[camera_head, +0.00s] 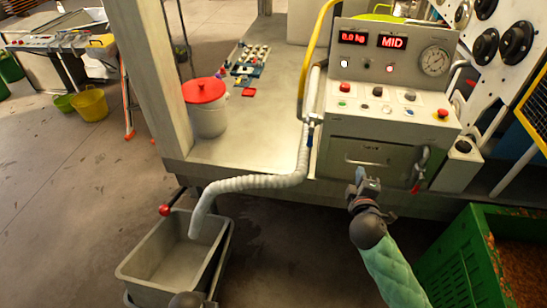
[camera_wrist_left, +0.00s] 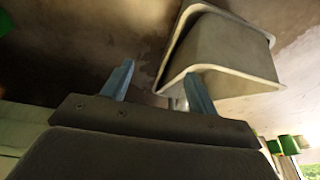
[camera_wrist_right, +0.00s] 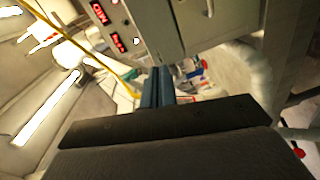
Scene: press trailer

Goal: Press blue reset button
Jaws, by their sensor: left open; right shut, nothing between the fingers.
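The control panel (camera_head: 390,98) is on the front of the grey press at the upper right in the head view. A small bluish button (camera_head: 409,112) seems to sit in its lower row, left of a red mushroom button (camera_head: 442,114); its colour is hard to tell at this size. My right gripper (camera_head: 360,175) is shut and empty, in front of the press below the panel. Its closed fingers (camera_wrist_right: 158,86) point towards the press in the right wrist view. My left gripper (camera_wrist_left: 158,88) is open and empty, near a grey bin (camera_wrist_left: 222,50).
A ribbed hose (camera_head: 262,182) hangs from the press into the grey bin (camera_head: 150,262). A green crate (camera_head: 462,262) stands at the lower right. A drawer handle (camera_head: 368,162) and a red-tipped lever (camera_head: 419,178) are on the press front. A red-lidded pot (camera_head: 207,118) stands on the deck.

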